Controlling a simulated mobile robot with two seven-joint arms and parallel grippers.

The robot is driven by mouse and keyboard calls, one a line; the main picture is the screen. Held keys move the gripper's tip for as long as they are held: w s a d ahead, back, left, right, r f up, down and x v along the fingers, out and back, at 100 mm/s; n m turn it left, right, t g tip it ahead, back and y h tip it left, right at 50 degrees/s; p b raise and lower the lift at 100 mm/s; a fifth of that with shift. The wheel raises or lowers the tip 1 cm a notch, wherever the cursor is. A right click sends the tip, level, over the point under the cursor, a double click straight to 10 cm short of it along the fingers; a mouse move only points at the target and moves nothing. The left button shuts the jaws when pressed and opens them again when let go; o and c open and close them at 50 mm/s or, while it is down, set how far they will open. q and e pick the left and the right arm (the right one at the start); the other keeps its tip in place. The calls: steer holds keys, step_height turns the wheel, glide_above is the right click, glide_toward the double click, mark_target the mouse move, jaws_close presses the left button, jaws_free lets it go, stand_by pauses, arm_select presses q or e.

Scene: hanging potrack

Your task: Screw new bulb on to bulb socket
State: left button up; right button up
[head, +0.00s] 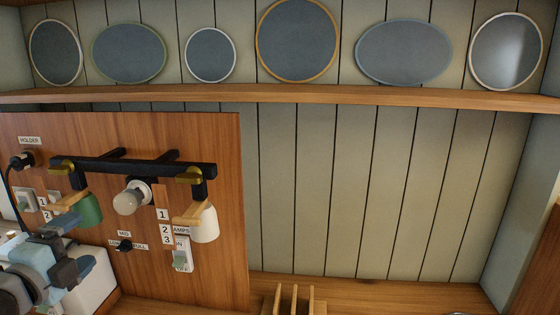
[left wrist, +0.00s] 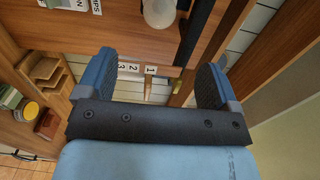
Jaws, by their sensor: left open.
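A pale round bulb (head: 126,203) sits at a white round socket (head: 144,187) on the wooden board, below the black bar. I cannot tell how firmly it is seated. My left gripper (head: 72,258) is at the lower left of the head view, below and left of the bulb, apart from it. In the left wrist view, the blue fingers of my left gripper (left wrist: 157,72) are wide apart with nothing between them. The pale bulb also shows at the top of that view (left wrist: 158,12), beyond the fingers. My right gripper is not in view.
The black bar (head: 135,168) juts from the wooden board (head: 215,145). A green cup-shaped shade (head: 90,209) and a white one (head: 205,225) hang at its ends. A switch (head: 182,260) is below. A wooden rack (head: 293,300) stands lower centre. Plates line the shelf (head: 300,95).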

arm_select(q)
steer(key=shift+s, duration=0.25)
steer(key=s+p, duration=0.5)
steer(key=shift+a, duration=0.2)
stand_by(0.9)
